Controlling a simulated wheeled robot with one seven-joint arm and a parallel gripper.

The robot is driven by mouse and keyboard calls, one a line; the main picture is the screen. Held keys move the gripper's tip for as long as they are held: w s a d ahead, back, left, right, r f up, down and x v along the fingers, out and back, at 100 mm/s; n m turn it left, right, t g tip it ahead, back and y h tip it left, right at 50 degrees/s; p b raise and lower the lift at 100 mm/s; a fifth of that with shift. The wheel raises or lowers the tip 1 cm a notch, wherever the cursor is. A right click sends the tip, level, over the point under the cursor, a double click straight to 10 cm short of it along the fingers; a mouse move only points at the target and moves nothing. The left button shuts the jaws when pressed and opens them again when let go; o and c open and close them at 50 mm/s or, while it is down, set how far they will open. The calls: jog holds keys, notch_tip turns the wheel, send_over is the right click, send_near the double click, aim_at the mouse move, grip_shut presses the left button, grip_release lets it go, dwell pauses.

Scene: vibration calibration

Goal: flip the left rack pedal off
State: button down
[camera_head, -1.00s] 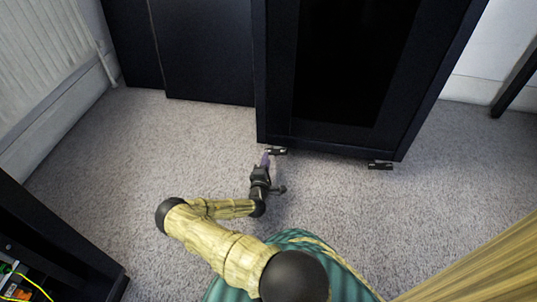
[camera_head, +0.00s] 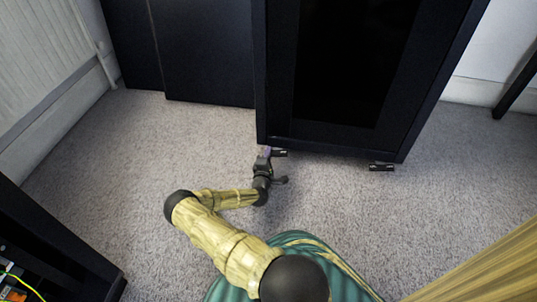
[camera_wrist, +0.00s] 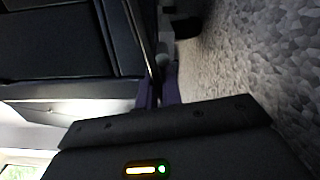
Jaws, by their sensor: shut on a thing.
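The black rack (camera_head: 270,75) stands on the carpet ahead of me. The left rack pedal (camera_head: 280,152) is a small dark part at the foot of its left front corner. The right rack pedal (camera_head: 381,167) sticks out under the right front corner. My gripper (camera_head: 265,152), with purple fingers, is low at the left pedal, against the rack's bottom edge. In the wrist view the purple fingers (camera_wrist: 159,95) are close together by the rack's underside. My gripper is shut on the left pedal; the pedal's angle and exact grip are hard to see.
Grey carpet (camera_head: 330,215) is clear around my arm and to the right. Dark panels (camera_head: 205,55) stand left of the rack. A radiator (camera_head: 45,55) is at the far left, and a dark cabinet with wires (camera_head: 45,240) is at the lower left.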

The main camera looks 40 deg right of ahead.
jog(key=m+p, duration=0.1)
jog(key=r+m+p, duration=0.1)
jog(key=m, duration=0.1)
jog(key=shift+s+d+r+p, duration=0.1)
jog(key=shift+p, duration=0.3)
jog(key=shift+m+p, duration=0.4)
jog(key=shift+m, duration=0.4)
jog(key=shift+s, duration=0.1)
jog(key=c, duration=1.6)
grip_release()
jog(key=shift+o, duration=0.2)
